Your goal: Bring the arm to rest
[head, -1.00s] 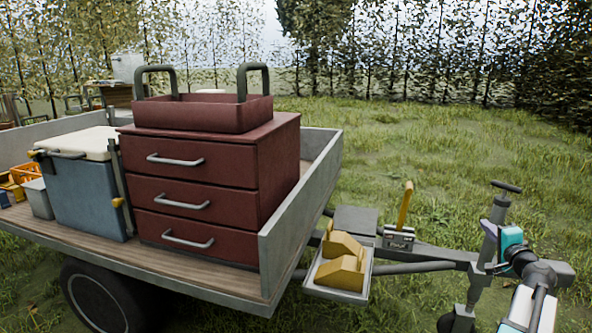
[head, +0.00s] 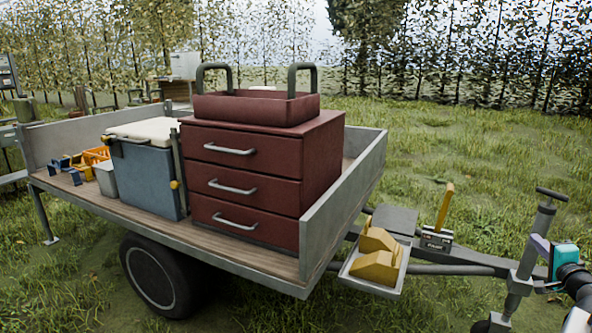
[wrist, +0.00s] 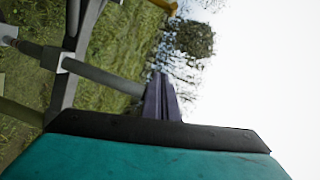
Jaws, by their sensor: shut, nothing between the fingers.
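My gripper (wrist: 162,98) shows in the wrist view as two purple-grey fingers, closed together and empty, beyond a black and teal housing. In the head view my gripper (head: 540,243) and teal wrist are at the right edge, close by the trailer's jockey-wheel post (head: 532,245); I cannot tell whether they touch. The post and drawbar also show on the left of the wrist view, with sky on the right. The rest of my arm is cut off at the lower right corner.
A trailer (head: 346,215) carries a red drawer chest (head: 313,175) with its drawers shut, a blue cooler (head: 150,178) and orange crates (head: 96,156). A tray (head: 390,285) with yellow blocks (head: 378,266) hangs at its front, near a lever box (head: 437,240). Open grass lies behind.

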